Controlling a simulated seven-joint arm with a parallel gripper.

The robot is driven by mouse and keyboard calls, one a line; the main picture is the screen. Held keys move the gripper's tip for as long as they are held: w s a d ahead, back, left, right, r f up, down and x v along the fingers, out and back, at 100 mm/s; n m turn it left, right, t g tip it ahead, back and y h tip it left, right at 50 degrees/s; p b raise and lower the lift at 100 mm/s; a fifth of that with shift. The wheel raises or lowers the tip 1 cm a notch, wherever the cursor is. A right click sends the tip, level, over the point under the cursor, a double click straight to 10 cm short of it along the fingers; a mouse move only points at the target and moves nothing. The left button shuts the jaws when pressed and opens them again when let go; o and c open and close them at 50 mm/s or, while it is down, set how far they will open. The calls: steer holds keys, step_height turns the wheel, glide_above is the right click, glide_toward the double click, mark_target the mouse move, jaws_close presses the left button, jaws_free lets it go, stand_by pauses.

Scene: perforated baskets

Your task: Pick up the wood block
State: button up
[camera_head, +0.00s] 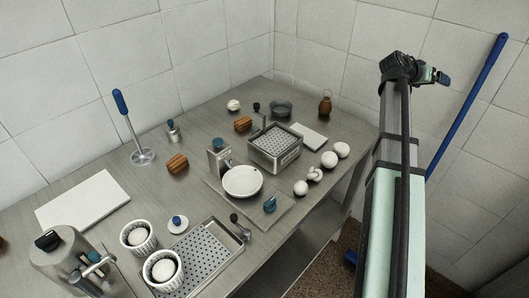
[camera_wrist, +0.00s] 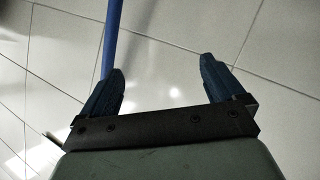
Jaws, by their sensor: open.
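Two brown, grooved blocks that look like wood lie on the metal table in the head view. One wood block (camera_head: 177,163) is nearer, left of the middle; the other wood block (camera_head: 243,124) is farther back, beside the perforated basket. I cannot tell which one the task names. My gripper (camera_head: 445,78) is raised at the upper right, beyond the table's right edge and far from both blocks. In the wrist view my gripper (camera_wrist: 162,78) shows two dark blue fingers spread apart with nothing between them.
The metal table (camera_head: 110,172) carries a perforated basket (camera_head: 275,150), a perforated tray (camera_head: 195,262), a white bowl (camera_head: 242,181), white ramekins (camera_head: 138,237) and a white board (camera_head: 83,201). A blue-handled masher (camera_head: 130,125) stands near the left wall. A blue pole (camera_head: 468,105) leans at the right.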

steer(key=w+a+f+n+t+y, duration=0.1)
steer(key=w+a+n+y, duration=0.2)
steer(key=a, duration=0.5)
steer(key=w+a+f+n+y, duration=0.1)
steer(key=w+a+f+n, duration=0.2)
steer(key=a, duration=0.6)
steer(key=w+a+n+t+y, duration=0.1)
steer(key=w+a+n+y, duration=0.15)
steer(key=w+a, duration=0.4)
steer(key=a+f+n+y, duration=0.3)
steer(key=a+n, duration=0.4)
steer(key=a, duration=1.5)
steer(key=n+g+y, duration=0.3)
steer(key=g, duration=0.3)
glide_toward(176, 160)
steer(key=shift+w+d+f, duration=0.1)
steer(key=shift+f, duration=2.45)
steer(key=shift+d+f, duration=0.1)
steer(key=shift+f, duration=2.5)
steer(key=c, duration=1)
steer(key=shift+c, duration=0.2)
